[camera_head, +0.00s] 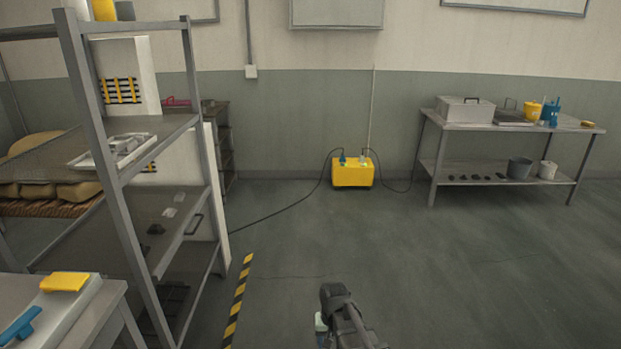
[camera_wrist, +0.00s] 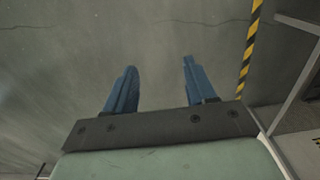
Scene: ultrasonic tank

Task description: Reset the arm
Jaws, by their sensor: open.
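My gripper (camera_wrist: 158,82) shows in the wrist view with two blue fingers spread apart. Nothing is between them; only grey floor shows past the fingertips. In the head view my arm stands at the bottom middle over bare floor, and the fingers cannot be made out there. My gripper is not touching anything that I can see.
A metal shelf rack (camera_head: 124,176) stands at the left, with a table (camera_head: 104,307) in front of it. A yellow box (camera_head: 352,173) with cables is by the back wall. A metal table (camera_head: 474,127) stands at the right. The middle floor is clear beside a striped floor line (camera_head: 238,300).

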